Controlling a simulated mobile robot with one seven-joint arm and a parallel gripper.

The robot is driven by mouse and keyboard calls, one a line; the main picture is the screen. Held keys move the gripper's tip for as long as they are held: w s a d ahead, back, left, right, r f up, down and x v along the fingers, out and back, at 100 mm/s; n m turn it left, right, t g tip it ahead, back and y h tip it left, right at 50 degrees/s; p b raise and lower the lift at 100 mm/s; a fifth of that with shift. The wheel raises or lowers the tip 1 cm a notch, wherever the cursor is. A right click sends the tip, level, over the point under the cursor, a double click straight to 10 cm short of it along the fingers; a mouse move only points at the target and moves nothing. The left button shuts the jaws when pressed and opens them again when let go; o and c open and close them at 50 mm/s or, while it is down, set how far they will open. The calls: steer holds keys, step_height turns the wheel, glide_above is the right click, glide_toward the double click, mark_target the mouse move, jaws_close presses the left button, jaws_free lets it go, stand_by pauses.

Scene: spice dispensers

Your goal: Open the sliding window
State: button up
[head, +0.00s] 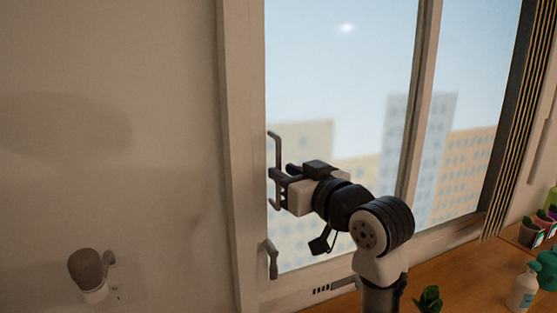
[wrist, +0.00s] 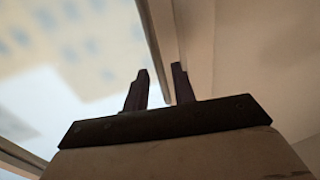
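The sliding window (head: 340,80) fills the middle of the head view, with a light frame and city buildings behind the glass. A thin vertical handle (head: 278,148) stands on its left side. My gripper (head: 278,174) is at mid-height of this handle and hides part of it. In the wrist view, my gripper's two dark fingers (wrist: 160,85) stand apart.
A smaller latch-like lever (head: 271,258) sits low on the left window frame. A wooden counter (head: 450,270) below holds a green plant (head: 428,299), a white bottle (head: 523,287) and small pots (head: 530,232) at right. A wall lamp-like fixture (head: 90,272) is at lower left.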

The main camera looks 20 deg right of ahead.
mark_target(278, 204)
steer(key=shift+p+x, duration=0.35)
steer(key=shift+x, duration=1.2)
jaws_close()
